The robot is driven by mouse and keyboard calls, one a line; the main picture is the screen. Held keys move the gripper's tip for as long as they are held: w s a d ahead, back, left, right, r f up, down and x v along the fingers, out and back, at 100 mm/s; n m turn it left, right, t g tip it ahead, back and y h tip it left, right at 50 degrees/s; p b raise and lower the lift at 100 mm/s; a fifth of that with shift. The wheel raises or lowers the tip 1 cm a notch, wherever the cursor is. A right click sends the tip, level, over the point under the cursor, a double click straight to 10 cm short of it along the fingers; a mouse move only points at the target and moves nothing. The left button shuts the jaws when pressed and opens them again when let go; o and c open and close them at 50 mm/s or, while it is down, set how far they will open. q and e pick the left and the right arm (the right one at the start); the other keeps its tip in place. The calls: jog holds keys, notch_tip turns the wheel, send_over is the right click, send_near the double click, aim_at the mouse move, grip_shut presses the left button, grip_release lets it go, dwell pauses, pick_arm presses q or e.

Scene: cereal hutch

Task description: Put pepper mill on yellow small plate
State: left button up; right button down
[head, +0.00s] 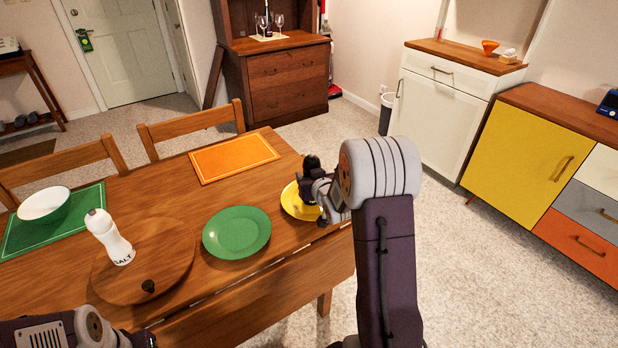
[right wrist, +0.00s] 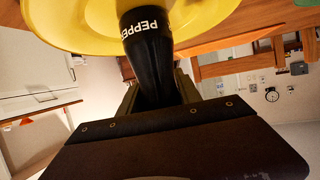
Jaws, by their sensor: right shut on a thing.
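The black pepper mill (head: 311,162) is held in my right gripper (head: 316,187) over the yellow small plate (head: 293,203) near the table's right end. In the right wrist view the mill (right wrist: 150,55), lettered "PEPPE", sits between the jaws, with one end against or just over the yellow plate (right wrist: 75,28). I cannot tell whether it touches the plate. The arm hides part of the plate in the head view. My left gripper (head: 145,340) is only partly in view at the bottom left edge, and its jaws are unclear.
A green plate (head: 237,233) lies left of the yellow plate. An orange placemat (head: 234,157) lies behind. A white bowl (head: 44,203) sits on a green placemat (head: 85,215).

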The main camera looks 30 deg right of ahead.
jog(key=shift+f, duration=0.1)
jog(key=c, duration=0.8)
grip_release()
jog(key=shift+f, duration=0.1)
jog(key=shift+c, duration=0.2)
jog(key=shift+r, duration=0.25)
jog(key=shift+s+r, duration=0.15)
jog(key=shift+s, duration=0.1)
jog(key=b+v, duration=0.3)
jog(key=v, duration=0.8)
jog(key=shift+s+b, duration=0.25)
jog(key=shift+b, duration=0.15)
